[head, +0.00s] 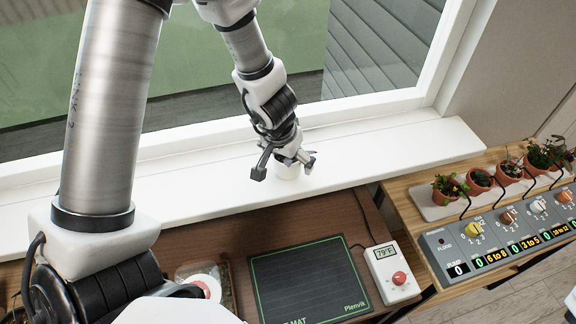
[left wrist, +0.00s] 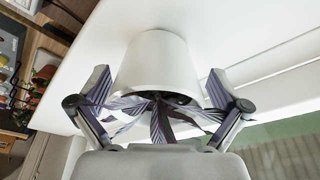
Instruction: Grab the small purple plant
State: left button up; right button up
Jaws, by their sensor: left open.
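The small purple plant has striped purple-grey leaves (left wrist: 158,112) and grows in a white pot (left wrist: 157,62). In the head view the white pot (head: 288,172) stands on the white windowsill (head: 210,185), mostly hidden by my gripper. My left gripper (head: 284,166) is open at the pot. In the left wrist view its two fingers (left wrist: 158,88) are on either side of the pot and leaves, with small gaps showing at the pot's sides. My right gripper is not in view.
Below the sill, a brown wooden table holds a black mat (head: 308,283), a white thermometer box (head: 391,271) and a glass jar (head: 205,280). At right stand several small terracotta-potted plants (head: 450,188) and a grey control panel (head: 490,240). The sill to the right is clear.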

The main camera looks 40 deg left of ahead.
pick_arm(q)
jog(key=shift+s+d+r, duration=0.15)
jog(key=shift+s+r, duration=0.05)
jog(key=shift+r, duration=0.1)
jog(key=c, duration=0.3)
jog(key=shift+s+r, duration=0.1)
jog(key=shift+s, duration=0.05)
jog(key=c, duration=1)
